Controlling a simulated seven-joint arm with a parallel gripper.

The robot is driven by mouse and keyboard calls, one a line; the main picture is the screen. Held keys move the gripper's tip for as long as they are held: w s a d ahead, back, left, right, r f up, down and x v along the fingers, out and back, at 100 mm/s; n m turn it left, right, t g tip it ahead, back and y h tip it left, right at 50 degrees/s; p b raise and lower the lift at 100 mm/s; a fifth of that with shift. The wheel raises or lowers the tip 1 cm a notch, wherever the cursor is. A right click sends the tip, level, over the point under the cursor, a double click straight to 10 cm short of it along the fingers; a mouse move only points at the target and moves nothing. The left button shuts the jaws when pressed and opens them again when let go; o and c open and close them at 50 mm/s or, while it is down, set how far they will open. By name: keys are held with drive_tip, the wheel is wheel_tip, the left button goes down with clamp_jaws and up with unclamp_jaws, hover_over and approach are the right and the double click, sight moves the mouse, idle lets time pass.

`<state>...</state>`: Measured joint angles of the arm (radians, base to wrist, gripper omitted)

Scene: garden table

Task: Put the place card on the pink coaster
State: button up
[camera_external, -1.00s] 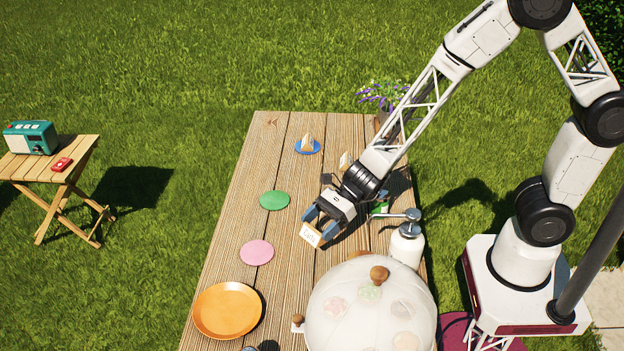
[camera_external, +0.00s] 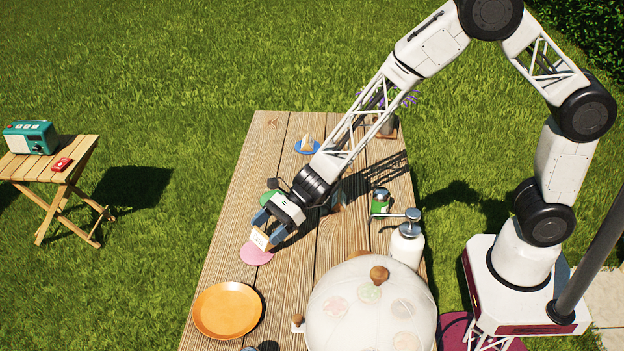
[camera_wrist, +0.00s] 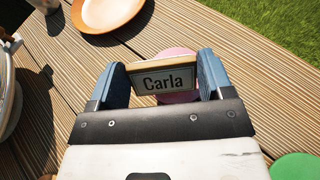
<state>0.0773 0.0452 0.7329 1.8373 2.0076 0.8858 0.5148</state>
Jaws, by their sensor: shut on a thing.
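My gripper (camera_external: 269,228) is shut on a small place card (camera_external: 260,240) with a light wooden edge. In the wrist view the card (camera_wrist: 163,80) reads "Carla" and sits between the two blue fingers (camera_wrist: 163,78). The pink coaster (camera_external: 254,256) lies flat on the wooden table. The card is over or close beside the coaster's far right edge in the outside view. In the wrist view the coaster (camera_wrist: 178,97) shows behind and below the card, partly hidden. I cannot tell whether the card touches it.
An orange plate (camera_external: 227,310) lies near the coaster. A blue coaster (camera_external: 308,147) with a card is at the far end. The green coaster (camera_wrist: 295,167) shows in the wrist view.

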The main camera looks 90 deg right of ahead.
sight(262, 237)
drive_tip(key=shift+w+f, duration=0.1)
drive_tip(key=shift+w, duration=0.95)
drive_tip(key=shift+a+f, duration=0.1)
drive_tip(key=shift+f, duration=1.65)
drive_tip(key=shift+f, duration=0.15)
drive_tip(key=o, duration=0.9)
drive_tip(key=shift+s+r, duration=0.15)
drive_tip(key=shift+r, duration=0.1)
drive_tip(key=v, duration=1.1)
drive_tip(key=shift+s+d+r, duration=0.15)
drive_tip(key=shift+s+d, duration=0.05)
drive_tip(key=shift+d, duration=0.15)
